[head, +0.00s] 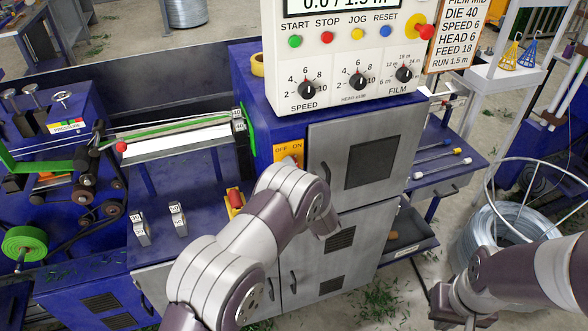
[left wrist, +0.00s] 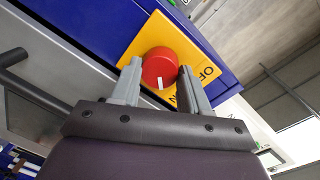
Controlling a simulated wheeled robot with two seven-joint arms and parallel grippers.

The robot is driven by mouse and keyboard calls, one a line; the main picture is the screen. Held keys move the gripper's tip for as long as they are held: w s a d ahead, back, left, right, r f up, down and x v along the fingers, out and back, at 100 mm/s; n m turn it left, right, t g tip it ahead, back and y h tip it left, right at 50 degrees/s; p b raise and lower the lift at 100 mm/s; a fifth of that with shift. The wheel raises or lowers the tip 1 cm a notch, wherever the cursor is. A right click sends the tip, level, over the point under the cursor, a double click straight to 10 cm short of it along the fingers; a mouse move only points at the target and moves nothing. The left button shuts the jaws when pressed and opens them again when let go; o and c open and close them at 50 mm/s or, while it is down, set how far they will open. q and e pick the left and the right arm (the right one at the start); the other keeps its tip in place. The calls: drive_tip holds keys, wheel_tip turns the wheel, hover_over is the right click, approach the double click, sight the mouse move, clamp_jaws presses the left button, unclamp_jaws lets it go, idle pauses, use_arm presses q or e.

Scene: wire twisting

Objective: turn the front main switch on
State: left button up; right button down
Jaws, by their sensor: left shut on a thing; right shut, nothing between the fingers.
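The main switch is a round red knob (left wrist: 158,62) on a yellow plate (left wrist: 185,42) in the left wrist view. The plate (head: 288,151), lettered OFF and ON, also shows in the head view on the blue cabinet below the control panel. My left gripper (left wrist: 161,69) is shut on the knob, one finger on each side. The knob's white mark points down in the left wrist view, toward the partly hidden ON lettering. In the head view my left arm hides the knob and the fingers. My right gripper (head: 443,305) is shut and empty at lower right.
The control panel (head: 345,70) juts out above the switch. Grey cabinet doors (head: 355,160) stand to its right, with a dark handle (left wrist: 14,57) near my left gripper. A red button on a yellow base (head: 235,198) sits at lower left. A wire coil (head: 495,230) stands at right.

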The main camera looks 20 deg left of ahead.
use_arm(q)
drive_tip(key=shift+m, duration=0.3)
idle(0.4)
drive_tip(key=o, duration=1.1)
drive_tip(key=shift+c, duration=0.2)
drive_tip(key=b+v, duration=0.2)
drive_tip(key=v, duration=1)
drive_tip(key=shift+s+d+b, duration=0.2)
drive_tip(key=shift+s+b, duration=0.05)
drive_tip(key=shift+b, duration=0.05)
